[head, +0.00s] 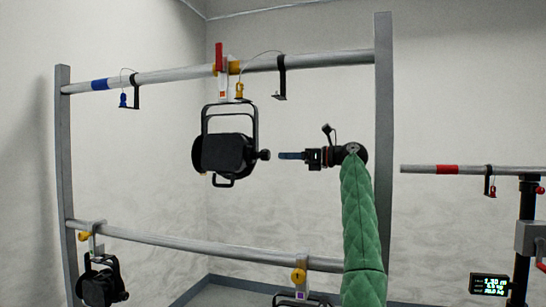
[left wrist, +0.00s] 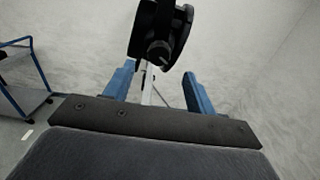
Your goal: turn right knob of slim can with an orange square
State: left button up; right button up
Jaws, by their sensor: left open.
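A slim black can (head: 225,153) hangs in its yoke from the upper bar. A small label (head: 222,90) hangs above it by the clamp; I cannot make out its mark surely. The can's right knob (head: 264,155) sticks out toward my left gripper (head: 291,156). That gripper is open and empty, with blue fingers, at about knob height and a short gap to its right. In the left wrist view the knob (left wrist: 160,52) shows beyond and between the open fingers of the gripper (left wrist: 158,85), apart from them. My right gripper is not in view.
The upper bar (head: 160,75) and lower bar (head: 190,242) run between two grey posts (head: 383,100). Another can (head: 102,281) hangs at lower left. A clamp (head: 298,277) sits on the lower bar. A blue-framed cart (left wrist: 30,85) stands at left in the wrist view.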

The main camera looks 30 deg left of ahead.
aim_at(269, 155)
pick_arm(q)
jog(key=p+x, duration=0.1)
jog(key=x, duration=0.5)
jog(key=shift+s+a+r, duration=0.1)
jog(key=shift+s+a, duration=0.2)
jog(key=shift+a, duration=0.5)
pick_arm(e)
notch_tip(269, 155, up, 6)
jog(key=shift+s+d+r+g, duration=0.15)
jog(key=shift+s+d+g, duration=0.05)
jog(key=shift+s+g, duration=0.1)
pick_arm(q)
jog(key=c, duration=1)
